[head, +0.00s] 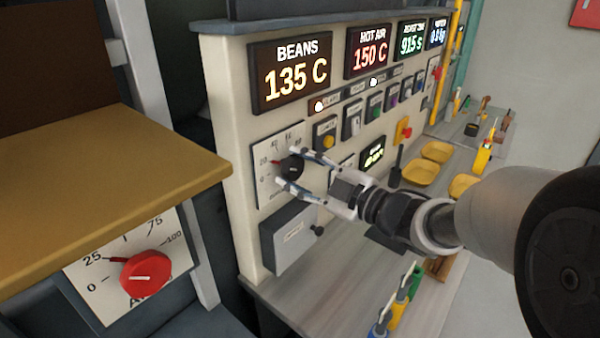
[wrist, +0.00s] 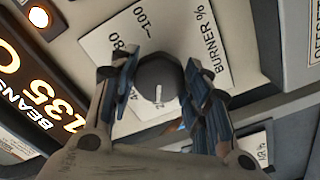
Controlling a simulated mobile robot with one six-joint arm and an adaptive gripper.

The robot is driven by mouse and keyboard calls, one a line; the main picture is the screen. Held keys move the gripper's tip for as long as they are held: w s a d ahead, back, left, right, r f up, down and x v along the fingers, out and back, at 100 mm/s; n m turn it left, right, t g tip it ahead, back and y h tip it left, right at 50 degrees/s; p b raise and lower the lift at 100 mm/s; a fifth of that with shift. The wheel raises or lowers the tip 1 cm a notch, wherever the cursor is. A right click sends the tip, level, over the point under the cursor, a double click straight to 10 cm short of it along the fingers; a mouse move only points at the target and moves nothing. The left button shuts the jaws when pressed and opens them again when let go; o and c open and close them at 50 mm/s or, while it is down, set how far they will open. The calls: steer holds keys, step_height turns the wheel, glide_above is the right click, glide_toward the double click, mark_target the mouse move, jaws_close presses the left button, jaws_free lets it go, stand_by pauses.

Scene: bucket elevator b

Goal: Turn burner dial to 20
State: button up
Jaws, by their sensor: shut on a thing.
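The burner dial (head: 292,168) is a round black knob on a white scale plate (head: 266,185) on the cream panel. A red mark shows on the plate near 20. My gripper (head: 291,169) is shut on the dial, with one finger above and one below it in the head view. In the wrist view the dial (wrist: 159,84) sits between the blue finger pads, and its white line points down in the picture. There 80, 100 and "BURNER %" can be read on the plate (wrist: 185,32). The fingers hide the lower numbers, so I cannot tell the exact reading.
A grey box (head: 292,240) with a black knob sits below the dial. Lit displays (head: 290,73) and a row of switches are above and to the right. Yellow bowls (head: 420,173) stand on the counter. A wooden shelf (head: 110,185) and a red dial (head: 146,270) are at left.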

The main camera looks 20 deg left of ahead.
stand_by(0.4)
steer(key=o, duration=1.1)
steer(key=shift+c, duration=0.2)
steer(key=shift+d, duration=0.1)
steer(key=v, duration=1.2)
